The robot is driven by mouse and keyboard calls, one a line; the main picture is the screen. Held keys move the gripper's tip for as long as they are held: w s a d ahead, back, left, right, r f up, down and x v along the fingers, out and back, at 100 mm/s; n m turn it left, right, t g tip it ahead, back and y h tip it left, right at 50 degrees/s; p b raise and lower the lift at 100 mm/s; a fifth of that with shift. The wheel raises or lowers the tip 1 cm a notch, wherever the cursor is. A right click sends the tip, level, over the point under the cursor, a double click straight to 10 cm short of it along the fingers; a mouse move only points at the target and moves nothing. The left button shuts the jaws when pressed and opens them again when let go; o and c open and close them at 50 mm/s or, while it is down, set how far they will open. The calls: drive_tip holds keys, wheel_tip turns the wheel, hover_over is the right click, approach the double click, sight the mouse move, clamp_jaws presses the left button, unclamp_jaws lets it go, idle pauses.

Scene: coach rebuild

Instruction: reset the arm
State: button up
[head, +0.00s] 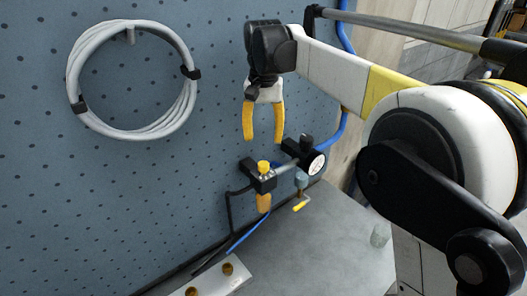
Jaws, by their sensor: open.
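My arm reaches from the right of the head view toward the blue pegboard. My gripper (263,136) has two yellow fingers that point down and stand apart. Nothing shows between them. It hangs in front of the pegboard, above a valve and gauge assembly in the picture. I cannot tell the exact gap between the fingers and the board.
A coiled grey cable (183,112) hangs on the pegboard (215,40) at left. A black valve with a yellow knob (263,168) and a round gauge (316,164) sit below my gripper. A grey bench top (320,250) is mostly clear. A plate with brass fittings (212,283) lies at front.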

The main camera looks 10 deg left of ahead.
drive_tip(key=shift+r, duration=0.95)
drive_tip(key=s+d+f+t+b, duration=0.1)
drive_tip(key=s+d+f+b, duration=0.4)
drive_tip(key=d, duration=0.3)
drive_tip(key=s+d+f+t+b, duration=0.2)
drive_tip(key=s+d+f+b, duration=0.25)
drive_tip(key=d+b, duration=0.35)
drive_tip(key=s+d+f+t+b, duration=0.1)
drive_tip(key=s+d+f+b, duration=0.3)
drive_tip(key=f, duration=0.4)
drive_tip(key=s+d+f+t+b, duration=0.1)
drive_tip(key=s+d+f+b, duration=0.3)
drive_tip(key=f, duration=0.4)
drive_tip(key=s+d+f+t+b, duration=0.2)
drive_tip(key=s+d+f+b, duration=0.2)
drive_tip(key=s+f, duration=0.3)
drive_tip(key=shift+s+d+f+b, duration=0.35)
drive_tip(key=shift+d+f, duration=0.15)
drive_tip(key=shift+d, duration=0.3)
